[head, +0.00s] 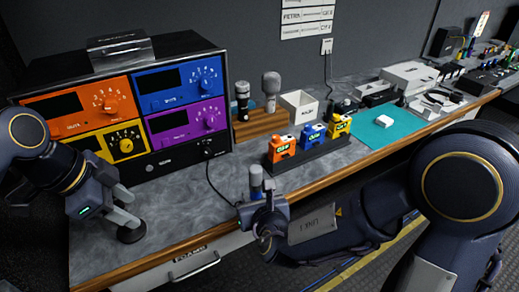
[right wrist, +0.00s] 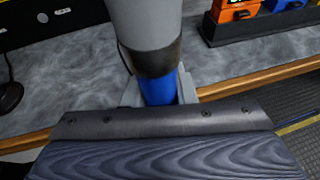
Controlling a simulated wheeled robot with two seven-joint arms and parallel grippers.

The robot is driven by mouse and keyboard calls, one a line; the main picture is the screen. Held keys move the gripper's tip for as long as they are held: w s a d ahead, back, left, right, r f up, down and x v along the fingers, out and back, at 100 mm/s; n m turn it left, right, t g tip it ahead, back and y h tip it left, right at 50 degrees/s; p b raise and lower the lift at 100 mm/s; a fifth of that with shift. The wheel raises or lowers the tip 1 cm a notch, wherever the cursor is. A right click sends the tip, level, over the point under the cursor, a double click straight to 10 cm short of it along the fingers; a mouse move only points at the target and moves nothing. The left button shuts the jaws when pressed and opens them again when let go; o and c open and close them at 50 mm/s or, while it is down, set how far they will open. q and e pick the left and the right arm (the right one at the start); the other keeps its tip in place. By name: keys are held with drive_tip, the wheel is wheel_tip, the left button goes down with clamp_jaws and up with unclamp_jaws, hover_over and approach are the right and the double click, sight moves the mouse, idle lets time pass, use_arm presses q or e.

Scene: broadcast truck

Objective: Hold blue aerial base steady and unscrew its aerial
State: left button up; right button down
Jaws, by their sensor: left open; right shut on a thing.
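My right gripper (head: 262,203) is shut on an upright grey cylinder with a blue lower part (right wrist: 158,88), at the bench's front edge. A dark band separates its grey top from the blue, and its lower end is hidden by the gripper. Its grey top also shows in the head view (head: 256,178). I cannot tell whether it is the aerial or its base. My left gripper (head: 125,207) is open at the bench's left front, its fingers just above or beside a black round disc (head: 131,235). I cannot tell whether they touch it.
A panel rack (head: 160,160) with orange, blue, yellow and purple modules stands behind. A cable runs from it towards my right gripper. A black holder (head: 318,155) carries orange, blue (head: 312,134) and yellow packs. Microphones and a green mat (head: 378,135) lie further back.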

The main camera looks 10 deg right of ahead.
use_arm(q)
drive_tip(key=w+d+r+m+g+y, duration=0.1)
drive_tip(key=w+d+r+m, duration=0.1)
drive_tip(key=w+d+m, duration=0.35)
drive_tip(key=m+g+y, duration=0.1)
drive_tip(key=m+y, duration=0.2)
drive_tip(key=m, duration=1.3)
hover_over(260, 177)
drive_tip(key=w, duration=0.2)
drive_tip(key=shift+a, duration=0.2)
drive_tip(key=shift+s+d+m, duration=0.1)
drive_tip(key=shift+d+m, duration=0.15)
drive_tip(key=shift+d, duration=0.05)
drive_tip(key=shift+d+f, duration=0.1)
drive_tip(key=shift+f, duration=0.25)
wheel_tip(260, 177, down, 7)
drive_tip(key=shift+f, duration=0.15)
